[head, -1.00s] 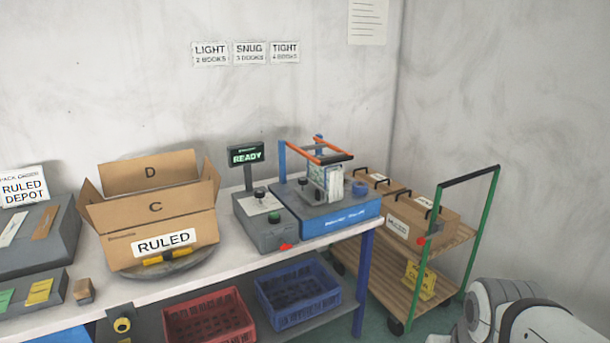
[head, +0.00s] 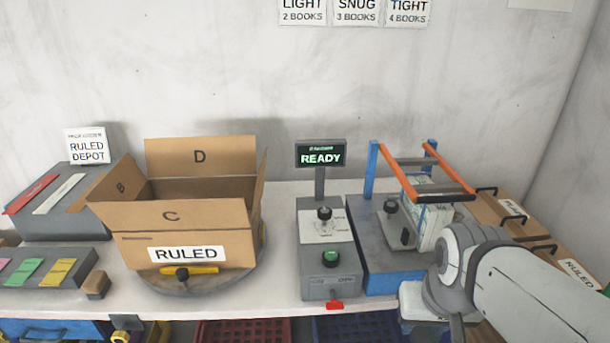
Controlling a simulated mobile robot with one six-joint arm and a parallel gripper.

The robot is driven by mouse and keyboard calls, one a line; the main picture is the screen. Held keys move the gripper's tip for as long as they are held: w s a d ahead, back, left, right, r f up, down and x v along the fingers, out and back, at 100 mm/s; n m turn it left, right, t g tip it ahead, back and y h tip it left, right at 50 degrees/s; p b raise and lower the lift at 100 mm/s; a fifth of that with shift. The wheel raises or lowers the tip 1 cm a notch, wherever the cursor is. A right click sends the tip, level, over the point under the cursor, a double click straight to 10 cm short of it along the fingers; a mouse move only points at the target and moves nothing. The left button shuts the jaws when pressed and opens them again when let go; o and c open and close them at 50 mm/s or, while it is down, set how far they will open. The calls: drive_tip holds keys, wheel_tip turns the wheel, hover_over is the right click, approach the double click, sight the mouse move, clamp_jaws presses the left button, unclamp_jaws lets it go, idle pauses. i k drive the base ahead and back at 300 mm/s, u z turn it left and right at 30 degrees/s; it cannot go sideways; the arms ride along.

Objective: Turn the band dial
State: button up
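The band dial appears to be the black knob (head: 324,213) on a white marked plate on top of the grey control box (head: 312,262). Its exact setting is too small to read. A green button (head: 331,257) sits below it on the same box. The display (head: 320,155) above reads READY. The blue banding machine (head: 395,277) stands to the right, with an orange-sided frame over a stack of books (head: 432,222). My arm comes in from the lower right, in front of the machine's right side. My gripper does not show.
An open RULED carton (head: 200,225) sits on a round turntable (head: 205,283) left of the control box. Wall cards (head: 356,11) read LIGHT 2 books, SNUG 3 books, TIGHT 4 books. A red tab (head: 334,305) sticks out at the table's front edge. Closed cartons (head: 500,215) stand at right.

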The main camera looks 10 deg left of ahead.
sight(325, 214)
drive_tip(key=u, duration=0.5)
drive_tip(key=i, duration=0.7)
drive_tip(key=u, duration=0.3)
drive_tip(key=k, duration=0.9)
drive_tip(key=u, duration=0.15)
drive_tip(key=i, duration=0.9)
drive_tip(key=z, duration=0.05)
